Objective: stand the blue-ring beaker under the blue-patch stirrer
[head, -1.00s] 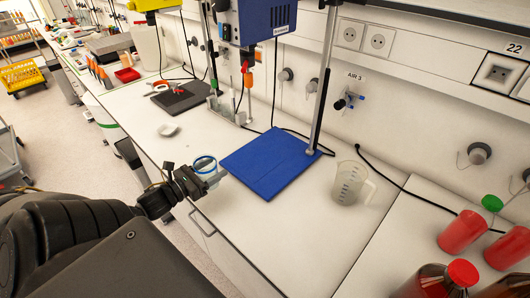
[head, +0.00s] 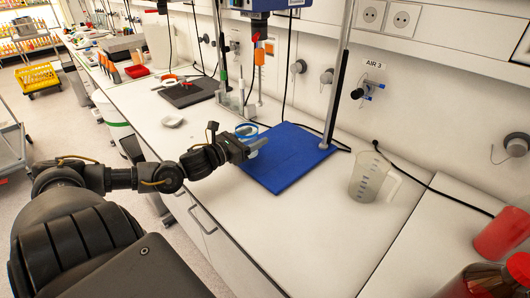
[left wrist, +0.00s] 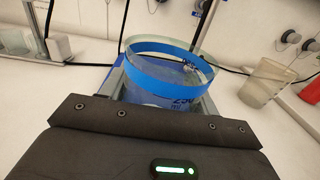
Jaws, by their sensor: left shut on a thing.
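The blue-ring beaker (left wrist: 165,75) is clear glass with a blue band near its rim and looks upright in the left wrist view. In the head view the beaker (head: 247,130) is at the left edge of the blue patch (head: 287,158), a flat blue plate on the bench. My left gripper (head: 240,147) is shut on it; its jaws flank the glass in the left wrist view. Above the plate hangs the blue stirrer body (head: 265,5), cut by the top of the head view, beside a metal stand rod (head: 340,70). My right gripper is not in view.
A clear plastic jug (head: 368,177) stands right of the plate. A black plate (head: 190,92) and a small white dish (head: 172,121) lie to the left. The bench front is clear.

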